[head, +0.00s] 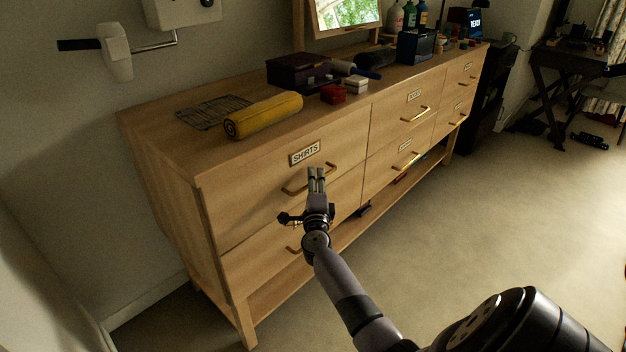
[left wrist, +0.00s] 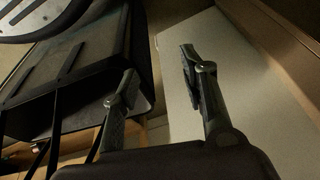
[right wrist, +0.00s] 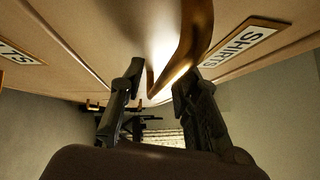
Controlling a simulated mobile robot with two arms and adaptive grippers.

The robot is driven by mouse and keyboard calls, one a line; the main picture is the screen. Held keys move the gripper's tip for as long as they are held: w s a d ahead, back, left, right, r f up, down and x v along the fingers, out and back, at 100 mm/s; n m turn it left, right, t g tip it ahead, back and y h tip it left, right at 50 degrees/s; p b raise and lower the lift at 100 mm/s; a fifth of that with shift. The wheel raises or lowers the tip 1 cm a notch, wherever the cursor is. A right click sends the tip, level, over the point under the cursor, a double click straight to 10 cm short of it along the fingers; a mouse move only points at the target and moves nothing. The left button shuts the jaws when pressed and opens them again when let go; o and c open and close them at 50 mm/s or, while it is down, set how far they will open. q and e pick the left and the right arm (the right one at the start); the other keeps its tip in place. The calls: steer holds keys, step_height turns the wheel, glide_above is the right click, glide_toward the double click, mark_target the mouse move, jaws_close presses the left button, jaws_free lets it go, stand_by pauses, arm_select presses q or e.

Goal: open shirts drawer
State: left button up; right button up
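The shirts drawer (head: 265,200) is the upper left drawer of the wooden dresser, marked by a SHIRTS label (head: 305,153); its front looks flush and closed. Its brass handle (head: 293,190) sits below the label. My right gripper (head: 316,172) is at the handle. In the right wrist view its fingers (right wrist: 157,85) are apart, with the handle (right wrist: 192,40) passing between and just beyond the tips; I see no firm grip. The label (right wrist: 240,45) is upside down there. My left gripper (left wrist: 160,75) shows only in its wrist view, open and empty.
The dresser top (head: 175,150) holds a rolled yellow towel (head: 263,115), a wire rack (head: 213,111), a dark purple box (head: 298,72) and a red box (head: 333,94). Other closed drawers adjoin. The floor (head: 460,210) in front is clear.

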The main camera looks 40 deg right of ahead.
jaws_close()
stand_by(0.8)
